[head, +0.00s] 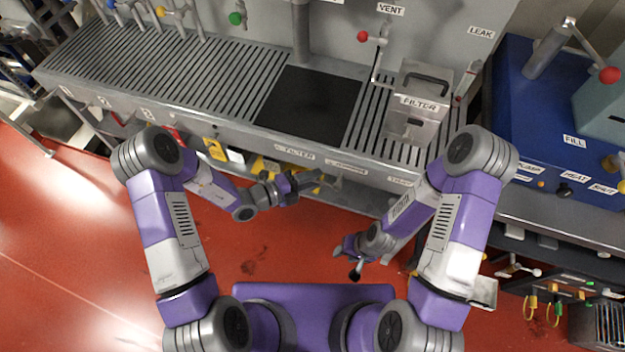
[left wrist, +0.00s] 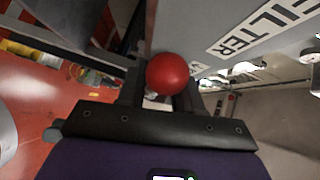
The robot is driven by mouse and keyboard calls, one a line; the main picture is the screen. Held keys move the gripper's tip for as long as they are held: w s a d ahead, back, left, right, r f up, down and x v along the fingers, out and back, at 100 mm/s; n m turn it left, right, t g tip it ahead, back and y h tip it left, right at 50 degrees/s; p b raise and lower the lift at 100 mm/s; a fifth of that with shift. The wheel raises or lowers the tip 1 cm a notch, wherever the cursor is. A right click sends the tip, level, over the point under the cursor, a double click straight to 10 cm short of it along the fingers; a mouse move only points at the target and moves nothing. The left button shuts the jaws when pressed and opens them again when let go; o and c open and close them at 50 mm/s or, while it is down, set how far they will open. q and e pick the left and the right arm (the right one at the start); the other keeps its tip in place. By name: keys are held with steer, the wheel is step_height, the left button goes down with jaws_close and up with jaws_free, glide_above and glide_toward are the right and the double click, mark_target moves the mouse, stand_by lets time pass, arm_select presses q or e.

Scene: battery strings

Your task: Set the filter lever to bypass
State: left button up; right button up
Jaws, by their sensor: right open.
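A round red knob (left wrist: 167,73) shows in the left wrist view, beside a panel with a FILTER label (left wrist: 260,28). The two dark fingers of my left gripper (left wrist: 162,92) are on either side of the knob and appear closed on it. In the head view my left gripper (head: 322,181) is at the bench's front edge, just below and right of the FILTER label (head: 295,153). The knob and lever cannot be made out there, and the lever's setting cannot be read. My right gripper (head: 348,258) is open and empty, low in front of the bench.
The slatted bench (head: 215,75) runs across the back, with a dark square plate (head: 310,105) in it. A grey box labelled FILTER (head: 418,105) stands on its right part. A blue unit (head: 515,120) stands at the right. Red floor (head: 80,230) is clear at the left.

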arm_select(q)
steer(key=shift+d, duration=0.1)
jaws_close()
steer(key=shift+w, duration=0.1)
stand_by(0.3)
